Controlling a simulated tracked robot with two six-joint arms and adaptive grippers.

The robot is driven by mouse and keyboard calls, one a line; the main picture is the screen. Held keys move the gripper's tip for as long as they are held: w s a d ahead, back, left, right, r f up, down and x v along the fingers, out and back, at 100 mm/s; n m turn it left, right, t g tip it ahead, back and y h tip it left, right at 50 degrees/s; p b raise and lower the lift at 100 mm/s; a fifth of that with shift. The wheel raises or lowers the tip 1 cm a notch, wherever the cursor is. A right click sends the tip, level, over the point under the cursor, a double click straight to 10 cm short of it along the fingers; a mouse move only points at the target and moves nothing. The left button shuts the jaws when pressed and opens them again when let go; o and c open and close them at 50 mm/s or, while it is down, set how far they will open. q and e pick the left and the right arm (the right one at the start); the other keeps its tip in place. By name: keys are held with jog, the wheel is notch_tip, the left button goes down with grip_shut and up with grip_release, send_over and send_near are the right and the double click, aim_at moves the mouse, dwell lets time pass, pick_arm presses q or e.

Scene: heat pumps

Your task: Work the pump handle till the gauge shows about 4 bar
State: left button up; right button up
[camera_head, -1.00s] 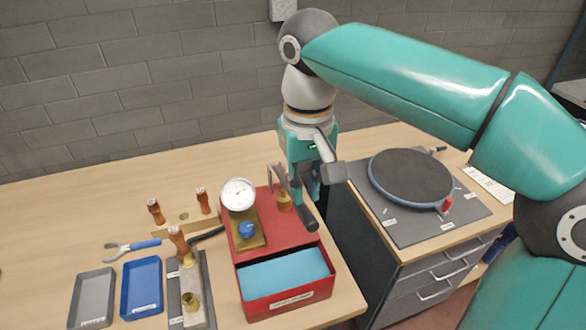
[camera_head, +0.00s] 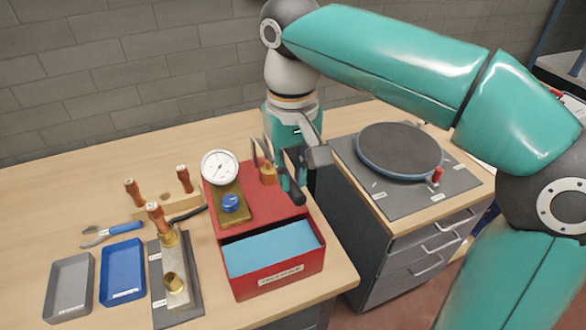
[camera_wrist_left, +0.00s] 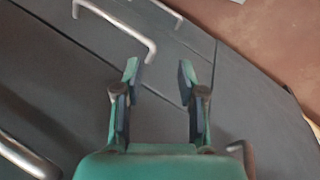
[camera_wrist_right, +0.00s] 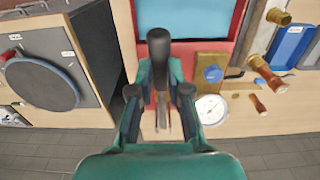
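The pump is a red box (camera_head: 270,213) on the table, with a round white gauge (camera_head: 220,168) and a blue knob (camera_head: 231,203) on top. The gauge needle is too small to read. The pump handle (camera_head: 294,191) has a dark grip and also shows in the right wrist view (camera_wrist_right: 159,46). My right gripper (camera_head: 288,165) is at the handle, its half-closed fingers on either side of the grip; whether they press on it cannot be told. My left gripper (camera_wrist_left: 158,72) is open and empty in front of grey drawers.
A blue tray (camera_head: 123,271), a grey tray (camera_head: 70,287), pliers (camera_head: 112,232) and a brass fitting on a plate (camera_head: 172,283) lie left of the pump. A round dark plate (camera_head: 400,148) sits on the drawer cabinet to the right. A brick wall stands behind.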

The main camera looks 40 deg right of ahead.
jog(key=shift+f+b, duration=1.85)
jog(key=shift+f, duration=0.9)
jog(key=shift+f+b, duration=0.5)
jog(key=shift+f, duration=0.25)
jog(key=shift+r, duration=0.1)
notch_tip(320, 180, up, 12)
jog(key=p, duration=1.2)
